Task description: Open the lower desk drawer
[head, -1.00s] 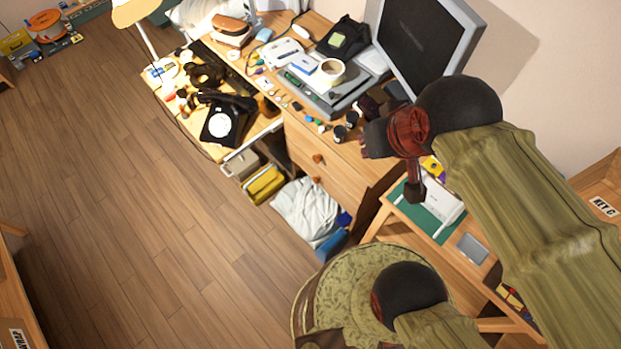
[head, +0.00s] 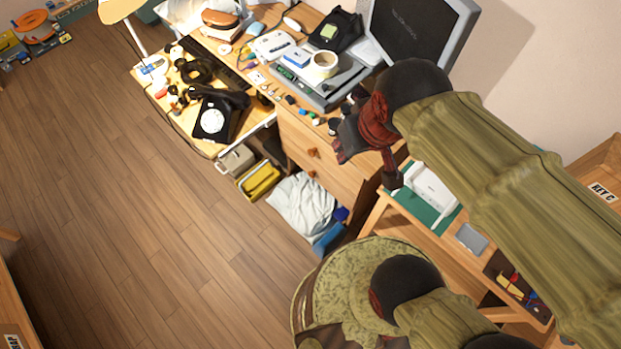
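The wooden desk (head: 292,128) stands at the upper middle of the head view. Its front has two drawers, each with a round knob. The upper drawer's knob (head: 313,152) is in plain view. The lower drawer's knob (head: 311,174) sits just below it, and white cloth hides part of that drawer's front. Both drawers look closed. My gripper (head: 343,147) is above and to the right of the knobs, in front of the desk's right end, and appears apart from them. It is seen from above and behind, so its finger opening is unclear.
A crumpled white cloth (head: 300,206) and a yellow bin (head: 258,180) stand on the floor by the drawers. A black dial phone (head: 212,120) lies on the pulled-out shelf. A side table with a green mat (head: 408,205) is at right. The wooden floor (head: 150,210) at left is clear.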

